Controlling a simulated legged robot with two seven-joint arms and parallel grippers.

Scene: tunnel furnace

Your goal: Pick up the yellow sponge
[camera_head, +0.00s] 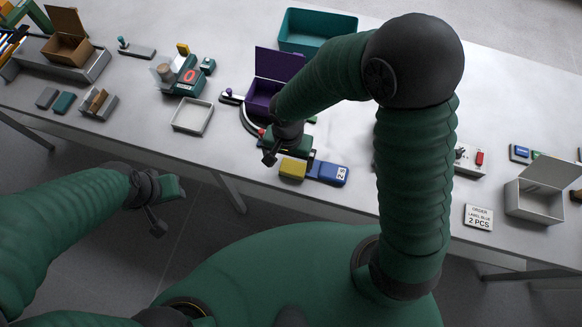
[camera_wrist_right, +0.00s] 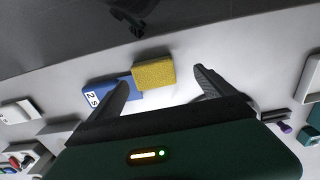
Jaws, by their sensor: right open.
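The yellow sponge (camera_head: 292,169) lies near the table's front edge, beside a blue block (camera_head: 329,173) marked "2 S". In the right wrist view the sponge (camera_wrist_right: 153,74) shows between the fingertips, closer to the left-hand finger. My right gripper (camera_head: 287,156) is open and empty, just behind the sponge in the head view; whether a finger touches it I cannot tell. The left-hand finger partly covers the blue block (camera_wrist_right: 103,92) in the wrist view. My left gripper (camera_head: 166,208) hangs in front of the table, away from the sponge; its jaw gap is unclear.
A purple open box (camera_head: 262,92) stands behind the right gripper. A white tray (camera_head: 192,116) lies to its left and a teal bin (camera_head: 315,28) stands at the back. An order label sign (camera_head: 479,217) and a grey box (camera_head: 532,203) are at the right. The front edge is close to the sponge.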

